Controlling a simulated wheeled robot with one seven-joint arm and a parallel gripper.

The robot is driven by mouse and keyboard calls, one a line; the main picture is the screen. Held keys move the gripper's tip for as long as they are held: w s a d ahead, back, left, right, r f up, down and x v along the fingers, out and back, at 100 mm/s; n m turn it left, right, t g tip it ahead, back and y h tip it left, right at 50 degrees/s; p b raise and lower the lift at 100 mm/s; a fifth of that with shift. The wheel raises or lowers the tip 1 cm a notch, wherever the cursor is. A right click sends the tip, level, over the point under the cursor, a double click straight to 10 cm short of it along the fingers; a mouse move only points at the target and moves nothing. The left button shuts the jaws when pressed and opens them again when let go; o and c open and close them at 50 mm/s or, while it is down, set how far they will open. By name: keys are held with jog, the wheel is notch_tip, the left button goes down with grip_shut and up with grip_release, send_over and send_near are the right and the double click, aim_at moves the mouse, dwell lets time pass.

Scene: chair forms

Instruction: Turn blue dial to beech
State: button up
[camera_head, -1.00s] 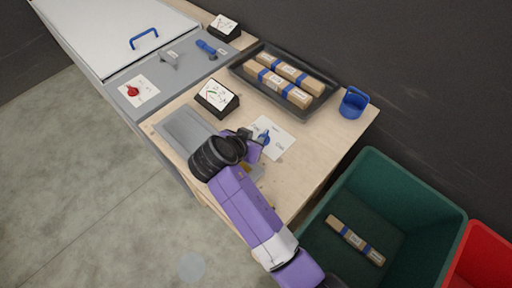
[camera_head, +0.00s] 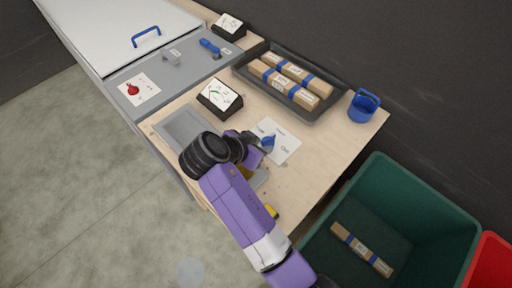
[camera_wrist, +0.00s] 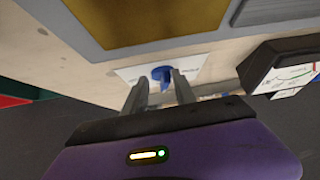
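The blue dial (camera_head: 267,142) sits on a white card (camera_head: 284,144) with printed labels, on the wooden worktop. The labels are too small to read, so I cannot tell which is beech or where the dial points. In the wrist view, the dial (camera_wrist: 162,74) shows between and just beyond my two finger tips. My gripper (camera_wrist: 159,80) is open, with a finger to each side of the dial. I cannot tell whether either finger touches it. In the head view, my gripper (camera_head: 254,146) is beside the card's left part and partly covers the dial.
A dark display stand (camera_head: 219,98) is behind my gripper. A black tray (camera_head: 325,110) holds wrapped bars, with a blue cup (camera_head: 363,106) to its right. A red dial (camera_head: 132,90) is on the grey panel at left. A green bin (camera_head: 432,190) stands at lower right.

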jog(key=shift+a+r, duration=0.2)
jog(key=v, duration=0.5)
jog(key=b+v, duration=0.1)
jog(key=v, duration=0.2)
jog(key=shift+s+a+f, duration=0.25)
jog(key=shift+s+a, duration=0.05)
jog(key=shift+s, duration=0.2)
